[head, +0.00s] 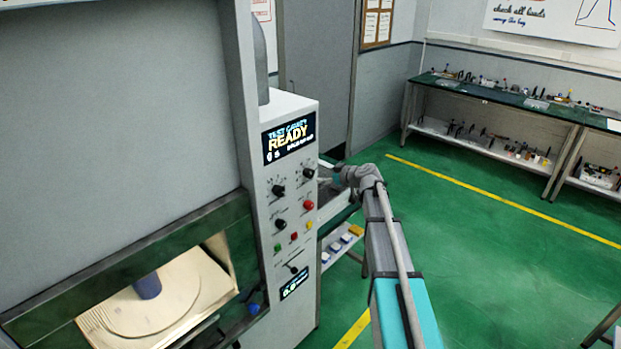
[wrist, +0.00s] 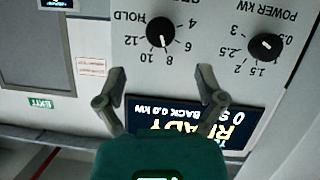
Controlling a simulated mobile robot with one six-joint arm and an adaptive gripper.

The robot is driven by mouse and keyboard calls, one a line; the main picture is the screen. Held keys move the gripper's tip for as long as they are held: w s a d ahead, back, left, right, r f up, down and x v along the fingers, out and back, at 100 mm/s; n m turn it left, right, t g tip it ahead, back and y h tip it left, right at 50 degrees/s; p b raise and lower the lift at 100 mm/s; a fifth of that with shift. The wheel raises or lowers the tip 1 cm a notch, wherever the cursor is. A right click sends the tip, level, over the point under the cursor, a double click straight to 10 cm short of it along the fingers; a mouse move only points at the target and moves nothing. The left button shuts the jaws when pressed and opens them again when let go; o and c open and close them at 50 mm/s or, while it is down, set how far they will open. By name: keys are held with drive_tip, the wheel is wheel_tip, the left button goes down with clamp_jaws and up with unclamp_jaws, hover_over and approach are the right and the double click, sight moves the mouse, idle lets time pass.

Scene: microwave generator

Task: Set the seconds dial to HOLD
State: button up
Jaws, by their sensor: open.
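The seconds dial, a round black knob (wrist: 160,32), is on the light grey panel in the upside-down wrist view. Its white pointer line points about at 8; HOLD is printed on the far side of 12. In the head view my gripper (head: 338,174) is beside the panel's right edge, partly hidden.
The power dial (wrist: 266,46) is beside the seconds dial. The READY display (head: 289,138) is above both in the head view. Red and yellow buttons (head: 308,205) and another knob (head: 280,224) are lower.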

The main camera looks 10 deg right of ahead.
sight(312, 174)
drive_tip(key=b+x, duration=0.3)
drive_tip(key=x, duration=0.6)
drive_tip(key=shift+c, duration=0.3)
drive_tip(key=c, duration=1.1)
